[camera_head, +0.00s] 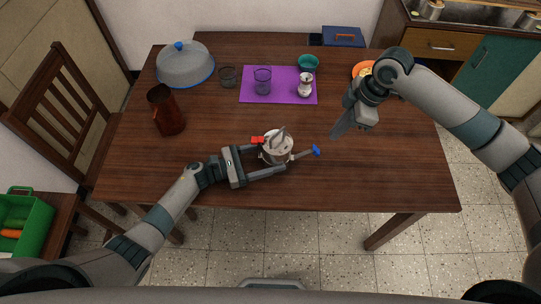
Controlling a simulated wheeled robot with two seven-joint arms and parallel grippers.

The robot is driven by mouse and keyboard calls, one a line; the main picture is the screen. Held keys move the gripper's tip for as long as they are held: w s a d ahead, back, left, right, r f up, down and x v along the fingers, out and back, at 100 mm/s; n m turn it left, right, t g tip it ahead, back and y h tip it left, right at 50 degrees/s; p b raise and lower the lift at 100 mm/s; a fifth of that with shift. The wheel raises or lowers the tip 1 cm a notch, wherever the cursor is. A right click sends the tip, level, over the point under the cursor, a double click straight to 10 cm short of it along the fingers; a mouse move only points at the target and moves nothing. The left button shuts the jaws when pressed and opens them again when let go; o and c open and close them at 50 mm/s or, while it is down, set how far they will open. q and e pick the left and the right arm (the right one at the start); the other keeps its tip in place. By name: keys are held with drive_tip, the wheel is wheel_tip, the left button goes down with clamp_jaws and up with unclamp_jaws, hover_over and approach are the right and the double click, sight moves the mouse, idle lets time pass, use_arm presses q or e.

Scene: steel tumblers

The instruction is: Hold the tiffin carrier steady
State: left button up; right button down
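The tiffin carrier (277,150), a small steel pot, stands upright near the table's front middle. A red piece (257,140) shows at its left and a blue-ended piece (315,150) at its right. My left gripper (273,157) reaches in from the left, its fingers apart on the carrier's far and near sides. Whether both fingers press on it is not clear; the far finger is partly hidden. My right gripper (341,125) hangs over the table, right of and beyond the carrier, apart from it. It is seen side-on, so its finger gap is unclear.
A purple mat (250,96) bears a glass tumbler (262,80) and a whitish vessel (305,86). Behind are a teal bowl (308,62) and a domed lid (185,64). A brown jug (166,110) stands left. The table's front right is clear.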

drive_tip(key=shift+f, duration=6.5)
